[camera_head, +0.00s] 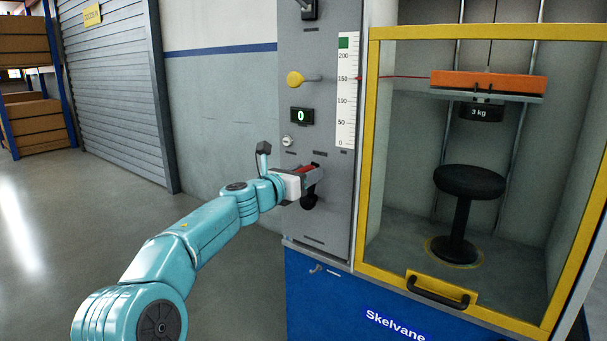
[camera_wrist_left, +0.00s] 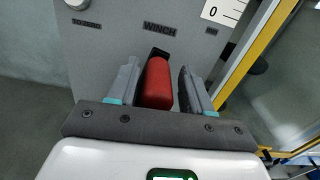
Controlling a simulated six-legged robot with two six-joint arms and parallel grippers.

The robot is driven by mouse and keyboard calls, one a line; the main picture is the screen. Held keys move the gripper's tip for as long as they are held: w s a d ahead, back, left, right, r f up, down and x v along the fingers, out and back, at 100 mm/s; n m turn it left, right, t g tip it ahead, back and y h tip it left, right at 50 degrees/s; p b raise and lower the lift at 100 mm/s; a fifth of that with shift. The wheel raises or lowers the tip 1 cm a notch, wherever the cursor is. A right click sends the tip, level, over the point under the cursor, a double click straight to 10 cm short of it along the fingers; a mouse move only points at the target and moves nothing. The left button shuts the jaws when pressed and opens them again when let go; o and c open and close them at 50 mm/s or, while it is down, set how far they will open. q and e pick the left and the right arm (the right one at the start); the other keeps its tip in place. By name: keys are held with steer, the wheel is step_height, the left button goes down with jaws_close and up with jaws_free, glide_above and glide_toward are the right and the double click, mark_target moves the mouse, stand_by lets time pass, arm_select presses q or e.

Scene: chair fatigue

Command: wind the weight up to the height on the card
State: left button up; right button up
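The black 3 kg weight (camera_head: 481,112) hangs under an orange beam (camera_head: 488,84) inside the yellow-framed cabinet, above a black round stool (camera_head: 469,182). A thin red line runs from the beam to about 150 on the white scale (camera_head: 346,92). The red winch handle (camera_wrist_left: 158,84) is on the grey panel; it shows partly in the head view (camera_head: 307,169). My left gripper (camera_head: 314,175) is at it. In the left wrist view its fingers (camera_wrist_left: 160,85) stand either side of the handle, with a narrow gap at the right. No height card is legible. My right gripper is out of view.
The grey panel (camera_head: 319,225) carries a yellow knob (camera_head: 295,79), a small display reading 0 (camera_head: 301,116) and a round button (camera_head: 287,141). The cabinet's yellow frame (camera_head: 369,160) stands close to the right of the winch. Open floor lies to the left.

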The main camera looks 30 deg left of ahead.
arm_select(q)
steer(key=shift+s+a, duration=0.1)
steer(key=shift+s, duration=0.05)
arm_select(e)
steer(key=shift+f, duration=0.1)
arm_select(q)
steer(key=shift+s+b, duration=0.35)
steer(key=s+a+b, duration=0.1)
steer(key=s+b, duration=0.1)
steer(key=s, duration=1.3)
steer(key=shift+s+a+b, duration=0.15)
steer(key=shift+s+b, duration=0.05)
steer(key=shift+b, duration=0.1)
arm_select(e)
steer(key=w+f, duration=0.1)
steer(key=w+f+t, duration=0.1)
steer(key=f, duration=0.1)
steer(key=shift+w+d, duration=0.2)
